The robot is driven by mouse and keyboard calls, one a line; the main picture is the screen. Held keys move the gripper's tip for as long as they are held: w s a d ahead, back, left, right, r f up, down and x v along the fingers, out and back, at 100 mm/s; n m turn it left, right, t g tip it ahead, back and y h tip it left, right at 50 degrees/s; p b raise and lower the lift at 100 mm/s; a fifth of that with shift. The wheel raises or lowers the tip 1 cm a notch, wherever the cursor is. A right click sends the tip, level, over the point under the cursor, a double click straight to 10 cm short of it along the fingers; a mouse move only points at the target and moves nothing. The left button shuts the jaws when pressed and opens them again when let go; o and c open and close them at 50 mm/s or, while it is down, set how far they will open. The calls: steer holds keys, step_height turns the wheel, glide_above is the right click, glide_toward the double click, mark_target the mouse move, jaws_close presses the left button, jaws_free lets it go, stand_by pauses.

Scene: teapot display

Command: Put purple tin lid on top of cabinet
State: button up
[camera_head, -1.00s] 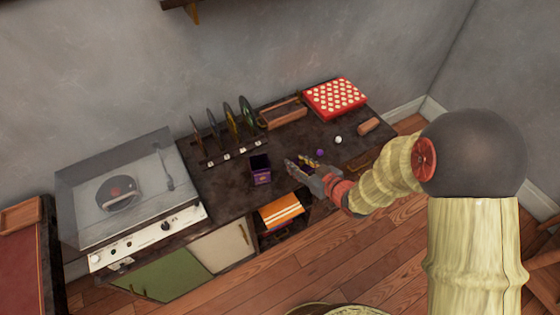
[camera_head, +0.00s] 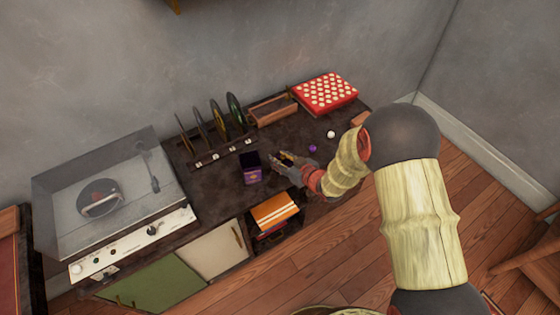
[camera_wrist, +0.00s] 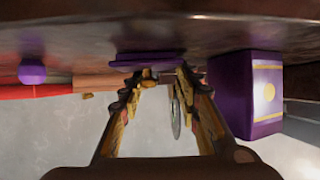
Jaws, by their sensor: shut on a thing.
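The purple tin lid (camera_wrist: 147,60) shows as a flat purple slab between my fingertips in the wrist view, against or very close to the dark cabinet top. My gripper (camera_wrist: 155,78) is shut on it. In the head view my gripper (camera_head: 281,159) is low over the front part of the cabinet top (camera_head: 215,185), just right of the open purple tin (camera_head: 251,170). The lid is hard to make out there. The tin stands upright and shows at the right of the wrist view (camera_wrist: 235,95). I cannot tell whether the lid touches the surface.
A purple ball (camera_head: 312,148) and a white ball (camera_head: 331,134) lie right of my gripper. A record rack (camera_head: 222,152), wooden tray (camera_head: 273,109) and red dotted box (camera_head: 325,92) stand behind. A record player (camera_head: 115,195) fills the left. Orange-covered records (camera_head: 275,212) sit in the shelf below.

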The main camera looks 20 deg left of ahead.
steer(key=shift+r, duration=0.15)
steer(key=shift+f, duration=0.2)
steer(key=o, duration=1.1)
steer(key=shift+o, duration=0.3)
steer(key=shift+r, duration=0.1)
steer(key=shift+d+r, duration=0.1)
steer(key=shift+r, duration=0.1)
steer(key=p+v, duration=0.3)
steer(key=v, duration=0.8)
steer(key=shift+s+d+p, duration=0.3)
